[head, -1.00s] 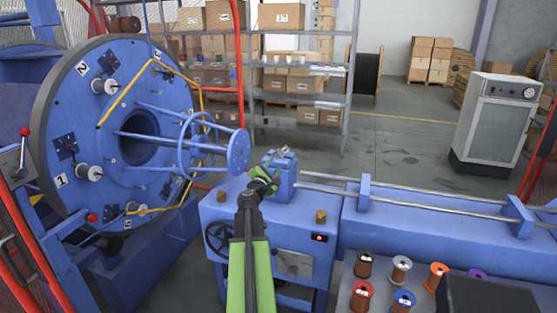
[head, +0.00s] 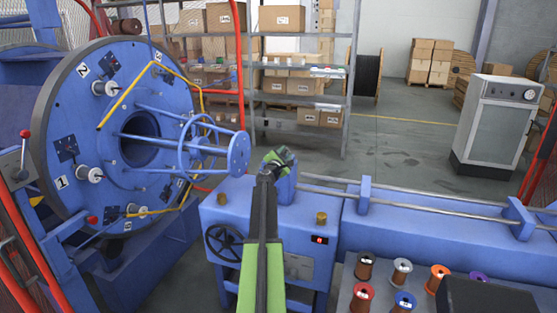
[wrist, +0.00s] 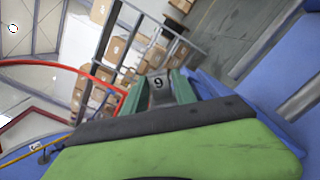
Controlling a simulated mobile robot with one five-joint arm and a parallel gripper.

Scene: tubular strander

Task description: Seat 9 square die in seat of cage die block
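A grey die marked 9 (wrist: 158,84) sits between the two green fingers of my gripper (wrist: 158,92) in the wrist view, and the fingers appear closed on its sides. In the head view my gripper (head: 277,158) is at the top of the blue cage die block (head: 285,188), which stands on the blue machine cabinet. My gripper and arm cover most of the block's top, so the seat is hidden. I cannot tell whether the die touches the block. The die cannot be made out in the head view.
The large blue strander disc (head: 85,135) and its ringed cage stand left of the block. Two brass-coloured knobs (head: 321,218) stand on the cabinet top. Rods (head: 420,200) run right from the block. Several wire spools (head: 402,272) stand at the lower right.

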